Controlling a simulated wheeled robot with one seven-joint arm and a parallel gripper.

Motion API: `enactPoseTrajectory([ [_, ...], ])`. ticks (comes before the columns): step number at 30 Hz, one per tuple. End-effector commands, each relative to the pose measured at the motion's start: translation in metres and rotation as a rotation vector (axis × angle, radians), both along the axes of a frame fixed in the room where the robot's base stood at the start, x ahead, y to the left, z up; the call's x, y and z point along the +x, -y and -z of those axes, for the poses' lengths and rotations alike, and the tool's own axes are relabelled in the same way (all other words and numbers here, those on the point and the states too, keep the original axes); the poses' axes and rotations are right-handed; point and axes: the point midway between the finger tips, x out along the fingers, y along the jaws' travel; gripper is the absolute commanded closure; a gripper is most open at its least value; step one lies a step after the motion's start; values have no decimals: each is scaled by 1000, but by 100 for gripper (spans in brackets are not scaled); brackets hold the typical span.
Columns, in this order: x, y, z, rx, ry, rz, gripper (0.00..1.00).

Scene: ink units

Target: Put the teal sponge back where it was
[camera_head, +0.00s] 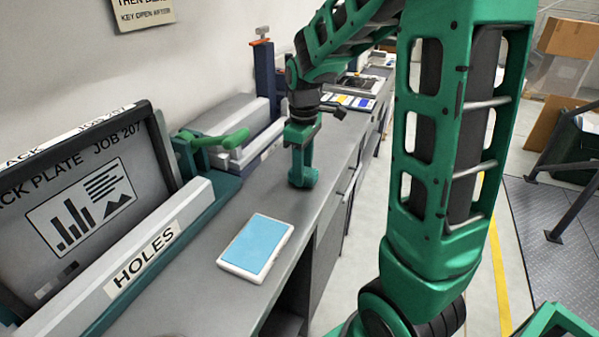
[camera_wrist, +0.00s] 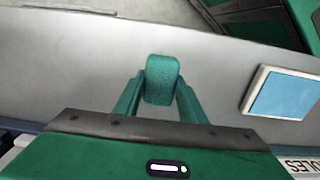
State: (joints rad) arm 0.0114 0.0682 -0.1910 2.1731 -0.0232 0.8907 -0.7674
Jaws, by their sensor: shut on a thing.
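The teal sponge (camera_wrist: 162,78) is between the two fingers of my gripper (camera_wrist: 160,90) in the wrist view. My gripper is shut on it. In the head view my gripper (camera_head: 302,160) points down over the grey counter (camera_head: 195,265), beyond the blue-topped white pad. The sponge is hard to tell from the green fingers there. I cannot tell whether its underside touches the counter.
A white pad with a blue top (camera_head: 257,245) lies nearer on the counter; it also shows in the wrist view (camera_wrist: 284,93). At left stand the "HOLES" rail (camera_head: 150,255), a dark plate panel (camera_head: 85,200) and a green lever (camera_head: 215,140). Bare counter surrounds the pad.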

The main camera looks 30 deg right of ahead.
Motion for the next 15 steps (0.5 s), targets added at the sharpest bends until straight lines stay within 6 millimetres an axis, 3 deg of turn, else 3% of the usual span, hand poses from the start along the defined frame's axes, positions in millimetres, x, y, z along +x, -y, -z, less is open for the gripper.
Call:
enactPoseTrajectory([
  [8,0,0,6,0,0,0,81],
  [9,0,0,6,0,0,0,56],
  [10,0,0,6,0,0,0,49],
  [11,0,0,6,0,0,0,45],
  [15,0,-1,6,0,0,0,45],
])
